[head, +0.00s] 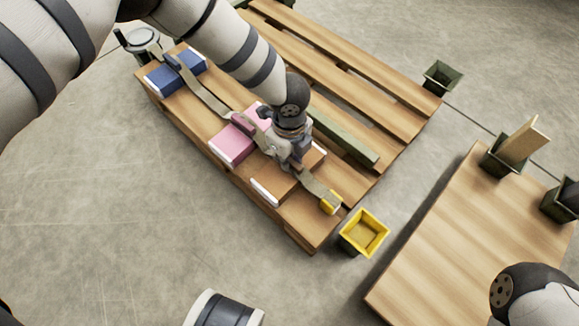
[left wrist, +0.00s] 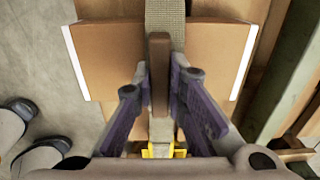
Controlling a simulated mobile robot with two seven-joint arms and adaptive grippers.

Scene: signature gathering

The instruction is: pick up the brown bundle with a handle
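The brown bundle (head: 268,190) is a flat box with white edges near the front corner of the wooden pallet. My left arm partly covers it in the head view. In the left wrist view the bundle (left wrist: 110,62) lies below my gripper, with a darker brown handle (left wrist: 159,75) standing up along its middle. A woven strap runs beneath the handle. My left gripper (head: 284,158) is over the bundle; in the left wrist view its fingertips (left wrist: 160,72) are close against both sides of the handle and look shut on it. My right gripper is not in view.
A pink bundle (head: 232,146) and a blue bundle (head: 176,73) lie along the same strap on the pallet (head: 322,228). A yellow bin (head: 364,233) stands at its corner. A second wooden platform (head: 470,235) and dark bins (head: 440,78) are to the right.

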